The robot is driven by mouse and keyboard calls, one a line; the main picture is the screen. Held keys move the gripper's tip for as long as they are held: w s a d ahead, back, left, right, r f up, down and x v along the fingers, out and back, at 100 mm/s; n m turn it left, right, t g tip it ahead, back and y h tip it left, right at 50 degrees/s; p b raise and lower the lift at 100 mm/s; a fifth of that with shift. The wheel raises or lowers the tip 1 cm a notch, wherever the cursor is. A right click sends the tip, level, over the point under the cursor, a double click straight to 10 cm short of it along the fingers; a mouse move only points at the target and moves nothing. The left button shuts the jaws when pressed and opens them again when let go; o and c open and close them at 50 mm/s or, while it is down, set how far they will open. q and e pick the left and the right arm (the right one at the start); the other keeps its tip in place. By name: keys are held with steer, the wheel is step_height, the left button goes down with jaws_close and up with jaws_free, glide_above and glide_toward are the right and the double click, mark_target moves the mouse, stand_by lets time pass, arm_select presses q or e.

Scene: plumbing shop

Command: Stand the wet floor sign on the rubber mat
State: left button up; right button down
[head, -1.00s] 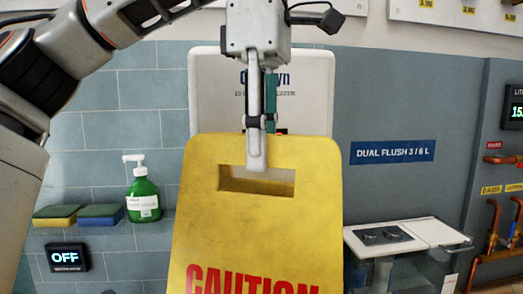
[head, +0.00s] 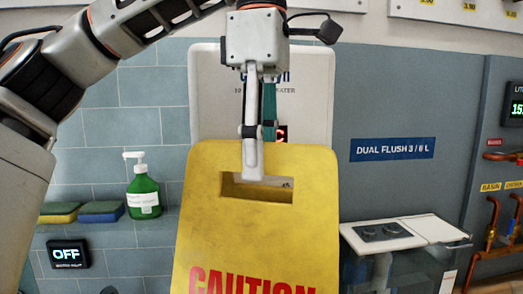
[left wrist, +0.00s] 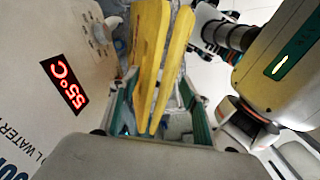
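The yellow wet floor sign (head: 262,225) hangs upright in front of the wall, with red CAUTION lettering low in the head view; its lower part is cut off. My left gripper (head: 255,160) comes down from above over its top edge, one finger in front reaching the handle slot and the teal-sided finger behind. It is shut on the sign's top. In the left wrist view the sign's two yellow panels (left wrist: 149,45) show between the left gripper's fingers (left wrist: 158,115). The rubber mat is not in view. My right gripper does not show in the head view.
A white water heater (head: 207,105) is on the wall behind the sign. A green soap bottle (head: 144,192) and sponges (head: 100,211) sit on a ledge at left. A white-topped toilet cistern (head: 410,233) stands at right, near copper pipes (head: 493,220).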

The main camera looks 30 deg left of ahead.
arm_select(q)
steer(key=shift+r, duration=0.1)
step_height(320, 180, up, 11)
steer(key=shift+f, duration=0.15)
steer(key=shift+r, duration=0.6)
steer(key=shift+c, duration=0.6)
